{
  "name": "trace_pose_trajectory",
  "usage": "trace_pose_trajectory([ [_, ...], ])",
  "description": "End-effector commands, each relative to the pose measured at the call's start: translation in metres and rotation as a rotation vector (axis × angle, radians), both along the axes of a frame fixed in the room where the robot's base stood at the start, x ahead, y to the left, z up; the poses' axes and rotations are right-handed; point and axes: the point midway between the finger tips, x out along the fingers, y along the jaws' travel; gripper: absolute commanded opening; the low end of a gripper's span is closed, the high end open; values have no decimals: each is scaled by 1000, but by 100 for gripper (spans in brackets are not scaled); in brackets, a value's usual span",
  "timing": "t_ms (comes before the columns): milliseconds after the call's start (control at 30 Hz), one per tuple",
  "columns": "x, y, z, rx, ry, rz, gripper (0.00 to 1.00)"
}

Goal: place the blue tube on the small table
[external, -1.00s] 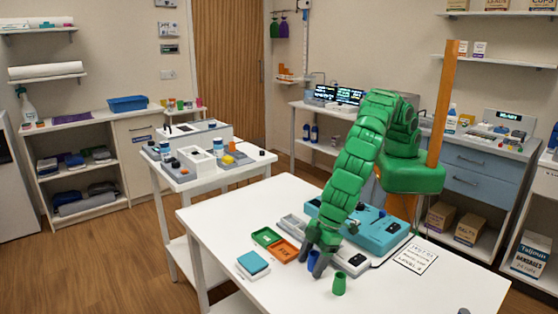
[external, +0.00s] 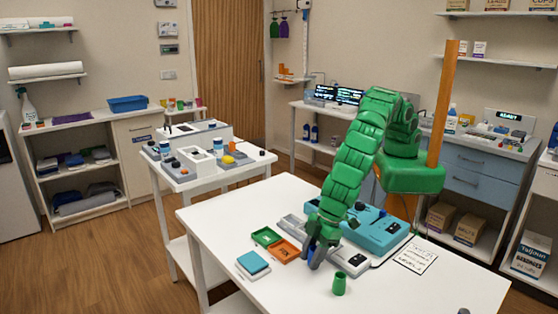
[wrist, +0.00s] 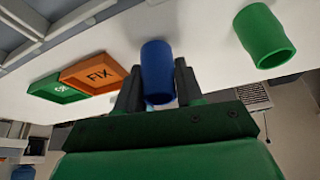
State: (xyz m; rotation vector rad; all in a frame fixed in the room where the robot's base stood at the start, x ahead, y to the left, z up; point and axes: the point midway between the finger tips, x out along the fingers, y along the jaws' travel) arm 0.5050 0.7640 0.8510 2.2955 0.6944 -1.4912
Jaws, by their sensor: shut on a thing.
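The blue tube (wrist: 157,72) stands between the two dark fingers of my gripper (wrist: 158,88) in the wrist view, and they are shut on it. In the external view my gripper (external: 318,256) is low over the front white table (external: 225,220), and its fingers mostly hide the tube. I cannot tell whether the tube still touches the tabletop. A smaller white table (external: 190,184) stands behind on the left, with bottles, blocks and trays on it.
A green cup (external: 339,284) stands close to the right of my gripper. An orange FIX tray (external: 285,251), a green tray (external: 266,237) and a teal-topped box (external: 253,263) lie to the left. A teal device (external: 375,232) is just behind.

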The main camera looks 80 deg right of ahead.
Motion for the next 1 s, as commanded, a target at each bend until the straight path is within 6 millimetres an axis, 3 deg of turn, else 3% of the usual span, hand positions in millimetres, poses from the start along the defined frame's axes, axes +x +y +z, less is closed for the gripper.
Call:
trace_pose_trajectory([
  [133,1,0,17,3,-3,-1,3],
  [433,-7,-10,32,3,-3,1,3],
  [1000,-32,-48,79,0,-2,1,3],
])
